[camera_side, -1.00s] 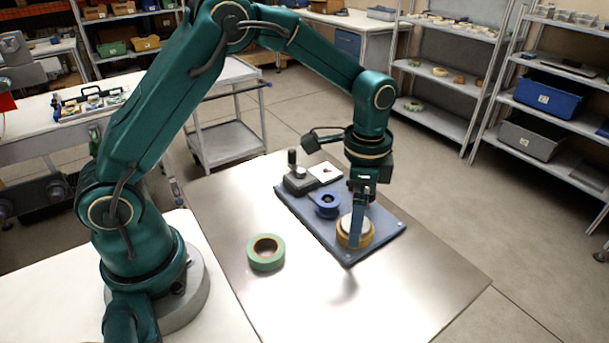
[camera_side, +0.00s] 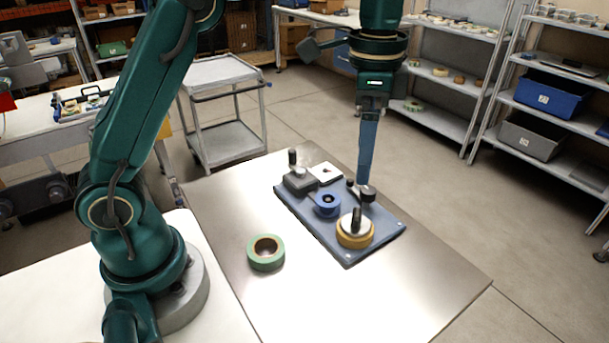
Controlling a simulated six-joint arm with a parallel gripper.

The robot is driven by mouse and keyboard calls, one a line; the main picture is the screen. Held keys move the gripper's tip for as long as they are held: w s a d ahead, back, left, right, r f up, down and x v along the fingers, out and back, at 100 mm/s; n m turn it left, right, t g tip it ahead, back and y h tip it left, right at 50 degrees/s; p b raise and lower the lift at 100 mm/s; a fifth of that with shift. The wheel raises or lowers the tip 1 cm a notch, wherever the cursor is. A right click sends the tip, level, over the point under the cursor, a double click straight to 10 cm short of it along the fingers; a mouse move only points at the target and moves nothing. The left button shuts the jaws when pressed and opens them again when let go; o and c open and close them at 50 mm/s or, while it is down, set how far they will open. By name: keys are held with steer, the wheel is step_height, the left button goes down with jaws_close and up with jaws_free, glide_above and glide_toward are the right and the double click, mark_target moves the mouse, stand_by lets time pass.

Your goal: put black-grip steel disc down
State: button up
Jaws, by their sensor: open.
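The steel disc with its upright black grip (camera_side: 356,222) rests on top of a yellow tape reel (camera_side: 354,238), near the front right of the blue board. The reel lies flat and the disc covers its top. My gripper (camera_side: 366,182) is open and empty, pointing down above the back right part of the board. It is clear of the disc, higher and slightly to the right of it in the side view. Its fingers overlap in this view, so the gap between them is hidden.
The blue board (camera_side: 379,238) also carries a blue reel (camera_side: 327,205), a small dark knob (camera_side: 367,194), a grey block with a black post (camera_side: 298,179) and a white square plate (camera_side: 325,173). A green tape reel (camera_side: 266,253) lies on the bare metal table (camera_side: 330,300), which is clear in front.

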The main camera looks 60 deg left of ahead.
steer(key=s+a+n+t, duration=0.1)
steer(key=s+n, duration=0.3)
steer(key=s, duration=0.4)
steer(key=s+a+n+t, duration=0.2)
steer(key=s+n+t, duration=0.2)
steer(key=s, duration=0.4)
steer(key=shift+a+f+n+t, duration=0.25)
steer(key=shift+f+n+t, duration=0.05)
steer(key=shift+f+n, duration=0.1)
steer(key=shift+c, duration=0.3)
